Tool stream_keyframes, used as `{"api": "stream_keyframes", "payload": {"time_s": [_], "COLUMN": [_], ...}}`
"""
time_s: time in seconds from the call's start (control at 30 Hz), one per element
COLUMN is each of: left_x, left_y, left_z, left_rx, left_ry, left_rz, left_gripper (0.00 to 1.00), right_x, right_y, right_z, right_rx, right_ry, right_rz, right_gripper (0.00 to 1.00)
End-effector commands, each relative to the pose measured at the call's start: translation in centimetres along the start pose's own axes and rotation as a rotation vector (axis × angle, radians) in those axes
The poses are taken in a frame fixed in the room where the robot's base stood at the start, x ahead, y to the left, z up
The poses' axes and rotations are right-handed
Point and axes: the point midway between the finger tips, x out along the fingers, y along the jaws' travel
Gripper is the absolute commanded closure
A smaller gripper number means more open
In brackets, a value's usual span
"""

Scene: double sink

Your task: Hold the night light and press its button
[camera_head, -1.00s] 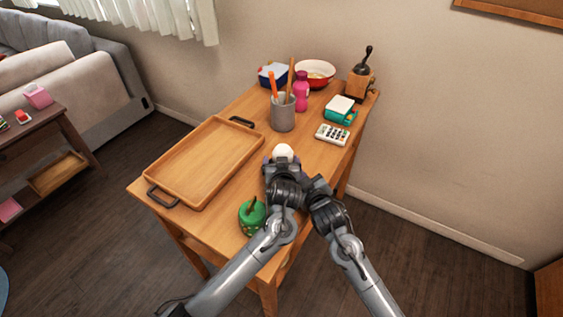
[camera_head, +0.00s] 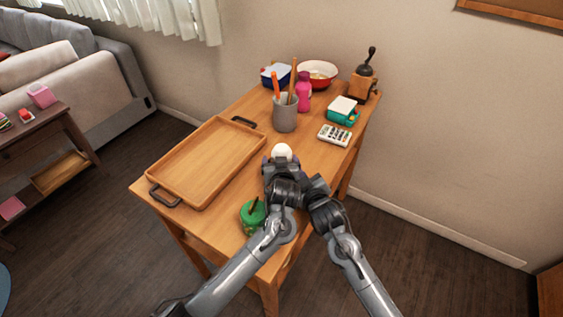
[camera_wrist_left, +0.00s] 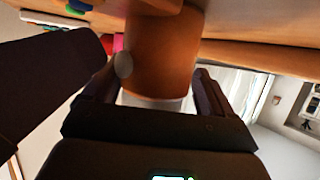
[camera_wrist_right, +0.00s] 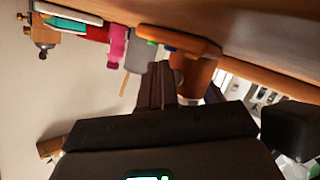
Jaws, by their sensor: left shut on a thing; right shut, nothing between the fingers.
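The night light has a white dome (camera_head: 281,152) that shows above my left gripper (camera_head: 280,168) in the head view. In the left wrist view its brown cylindrical body (camera_wrist_left: 162,50) stands between the fingers of my left gripper (camera_wrist_left: 155,88), which is shut on it. A grey round button (camera_wrist_left: 124,66) shows on the body's left side there. My right gripper (camera_head: 310,184) is shut and empty, close beside the left one. In the right wrist view its dark fingers (camera_wrist_right: 158,85) point at the brown body (camera_wrist_right: 200,72); whether they touch the button cannot be told.
A wooden tray (camera_head: 205,165) lies on the table's left. A green jar (camera_head: 252,217) stands near the left forearm.

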Motion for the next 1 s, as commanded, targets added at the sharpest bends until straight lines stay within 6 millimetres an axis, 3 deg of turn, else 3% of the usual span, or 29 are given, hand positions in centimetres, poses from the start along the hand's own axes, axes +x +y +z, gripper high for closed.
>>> {"api": "stream_keyframes", "payload": {"time_s": [0.03, 1.0], "left_x": [-0.69, -0.74], "left_y": [1.77, 1.81], "left_z": [0.67, 0.59], "left_rx": [0.016, 0.015], "left_ry": [-0.009, -0.008], "left_rz": [0.030, 0.031], "left_gripper": [0.49, 0.49], "right_x": [0.09, -0.36], "right_y": [-0.13, 0.25], "right_z": [-0.96, -0.62], "right_rx": [0.001, 0.001], "right_ry": [0.016, 0.015], "right_rz": [-0.001, -0.002], "right_gripper": [1.00, 1.00]}}
